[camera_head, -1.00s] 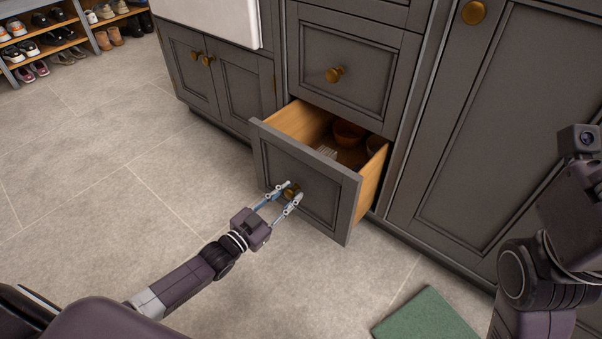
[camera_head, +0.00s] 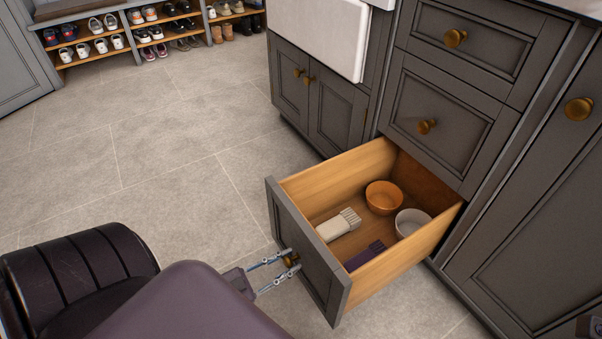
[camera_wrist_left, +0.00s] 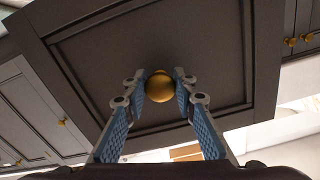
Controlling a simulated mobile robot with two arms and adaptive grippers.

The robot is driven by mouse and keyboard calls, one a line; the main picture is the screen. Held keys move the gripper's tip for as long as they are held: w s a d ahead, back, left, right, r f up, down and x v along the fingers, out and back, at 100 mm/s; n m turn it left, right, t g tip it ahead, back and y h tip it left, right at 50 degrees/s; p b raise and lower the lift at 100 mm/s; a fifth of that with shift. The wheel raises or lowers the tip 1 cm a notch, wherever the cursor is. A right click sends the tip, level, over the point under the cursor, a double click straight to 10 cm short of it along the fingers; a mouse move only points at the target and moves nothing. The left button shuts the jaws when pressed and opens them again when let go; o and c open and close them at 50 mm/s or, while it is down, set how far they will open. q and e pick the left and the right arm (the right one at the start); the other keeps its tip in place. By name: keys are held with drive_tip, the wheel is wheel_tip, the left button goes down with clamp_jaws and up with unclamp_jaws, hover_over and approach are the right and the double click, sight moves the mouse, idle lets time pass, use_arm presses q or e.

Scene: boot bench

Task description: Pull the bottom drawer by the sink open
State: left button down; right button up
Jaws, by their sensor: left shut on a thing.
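The bottom drawer (camera_head: 312,252) by the sink (camera_head: 325,32) stands pulled far out of its cabinet. It has a dark grey front and light wooden sides. My left gripper (camera_head: 285,268) is shut on the drawer's brass knob (camera_head: 291,261). In the left wrist view, the knob (camera_wrist_left: 160,87) sits between the two fingertips, with the drawer front (camera_wrist_left: 165,45) behind it. My right gripper is not in view.
The drawer holds an orange bowl (camera_head: 383,196), a pale bowl (camera_head: 412,222), a pale brush (camera_head: 338,224) and a dark purple item (camera_head: 365,256). Closed drawers with brass knobs are above. A shoe rack (camera_head: 140,28) stands far back. The tiled floor (camera_head: 150,160) at left is clear.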

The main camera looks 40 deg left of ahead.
use_arm(q)
drive_tip(key=shift+s+a, duration=0.15)
drive_tip(key=shift+s, duration=0.5)
drive_tip(key=c, duration=1.5)
unclamp_jaws()
drive_tip(key=shift+c, duration=0.2)
drive_tip(key=v, duration=1.2)
